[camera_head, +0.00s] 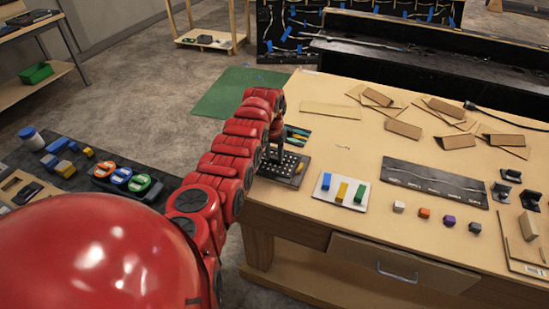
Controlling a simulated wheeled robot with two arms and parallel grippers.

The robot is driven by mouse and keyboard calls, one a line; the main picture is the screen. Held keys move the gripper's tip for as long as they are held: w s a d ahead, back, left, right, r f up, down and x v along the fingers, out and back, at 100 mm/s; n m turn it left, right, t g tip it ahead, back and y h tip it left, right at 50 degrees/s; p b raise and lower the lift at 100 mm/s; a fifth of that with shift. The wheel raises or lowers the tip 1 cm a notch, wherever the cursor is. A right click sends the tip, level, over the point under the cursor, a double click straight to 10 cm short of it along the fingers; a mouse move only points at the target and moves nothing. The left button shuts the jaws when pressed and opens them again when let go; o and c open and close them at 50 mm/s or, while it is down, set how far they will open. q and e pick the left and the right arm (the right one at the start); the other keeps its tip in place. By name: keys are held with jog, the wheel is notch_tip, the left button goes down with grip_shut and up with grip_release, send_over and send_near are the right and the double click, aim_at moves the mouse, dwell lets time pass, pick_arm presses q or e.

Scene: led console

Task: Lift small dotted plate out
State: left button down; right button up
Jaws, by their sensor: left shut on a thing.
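The small dotted plate (285,165), dark with rows of light dots, is at the left end of the wooden workbench, within a dark board (302,174). My left gripper (274,157) points down at the plate's left part and is shut on it. The red arm and the gripper hide part of the plate. I cannot tell whether the plate is raised off the board. My right gripper is not in view.
A white panel with blue, yellow and green blocks (341,190) lies to the right. Small cubes (424,213) and a long dark strip (434,182) lie further right. Cardboard pieces (403,128) are behind. Green-handled tools (297,133) lie behind the plate.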

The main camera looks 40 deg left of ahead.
aim_at(275, 159)
pick_arm(q)
jog(key=shift+s+r+b, duration=0.2)
jog(key=shift+r+b, duration=0.9)
jog(key=shift+r, duration=0.35)
jog(key=shift+s+d, duration=0.25)
jog(key=shift+s, duration=0.05)
jog(key=s+d, duration=0.1)
jog(key=s, duration=0.3)
jog(key=s+d+r, duration=0.1)
jog(key=s, duration=0.1)
jog(key=shift+s+d+p, duration=0.3)
jog(key=shift+p, duration=0.1)
jog(key=s+d+r+p, duration=0.3)
jog(key=s+p, duration=0.4)
jog(key=p, duration=0.3)
jog(key=shift+s+r+p, duration=0.15)
jog(key=shift+r+p, duration=0.25)
jog(key=shift+r, duration=0.45)
